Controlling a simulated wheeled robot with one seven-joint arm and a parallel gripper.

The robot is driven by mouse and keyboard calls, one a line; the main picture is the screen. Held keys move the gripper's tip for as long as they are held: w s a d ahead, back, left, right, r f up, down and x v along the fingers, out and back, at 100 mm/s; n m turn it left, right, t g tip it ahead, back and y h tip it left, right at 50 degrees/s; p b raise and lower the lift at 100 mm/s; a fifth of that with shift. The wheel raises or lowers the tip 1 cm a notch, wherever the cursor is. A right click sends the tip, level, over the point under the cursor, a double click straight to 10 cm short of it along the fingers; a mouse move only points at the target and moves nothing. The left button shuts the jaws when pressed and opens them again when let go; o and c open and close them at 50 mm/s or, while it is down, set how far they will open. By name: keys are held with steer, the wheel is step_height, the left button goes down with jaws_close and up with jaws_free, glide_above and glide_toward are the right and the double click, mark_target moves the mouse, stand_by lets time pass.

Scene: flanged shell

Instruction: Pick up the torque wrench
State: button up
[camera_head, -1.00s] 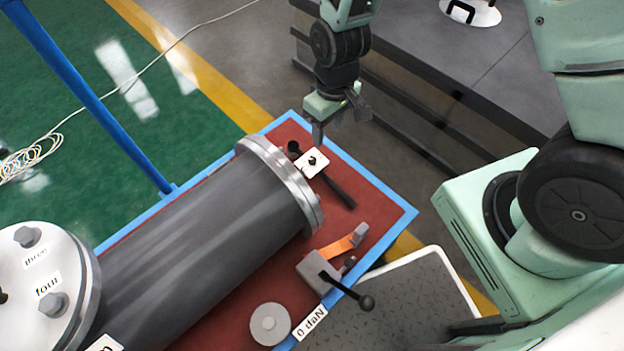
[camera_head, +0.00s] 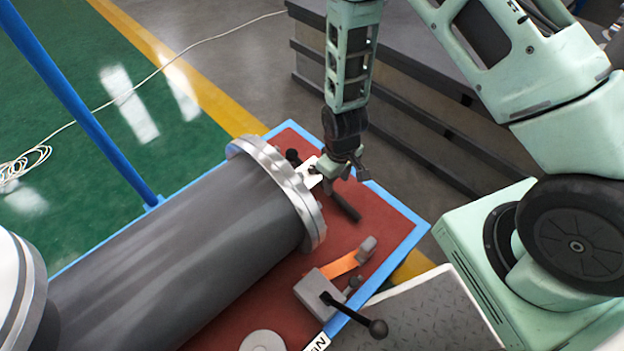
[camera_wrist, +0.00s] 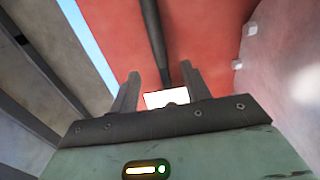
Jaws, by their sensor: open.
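The torque wrench is a dark bar with a white square plate on it, lying on the red table top beside the shell's flange. In the head view its dark handle (camera_head: 345,207) sticks out below my gripper (camera_head: 342,178), and part of the white plate (camera_head: 308,174) shows to the left. In the wrist view the dark bar (camera_wrist: 152,40) runs down between the open fingers of my gripper (camera_wrist: 160,72). The white plate (camera_wrist: 162,98) shows at the finger bases, partly hidden by the gripper body. The fingers lie either side of the bar; I cannot tell whether they touch it.
The grey flanged shell (camera_head: 190,255) lies close to the left; its flange also fills the right of the wrist view (camera_wrist: 290,75). The table has a blue edge (camera_head: 400,205).

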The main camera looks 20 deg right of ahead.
mark_target(337, 195)
steer(key=shift+s+f+b, duration=0.15)
steer(key=shift+f+b, duration=0.7)
steer(key=shift+f, duration=0.65)
steer(key=shift+s+f+b, duration=0.15)
steer(key=shift+f+b, duration=0.65)
steer(key=shift+f, duration=0.7)
steer(key=shift+r, duration=0.1)
jaws_close()
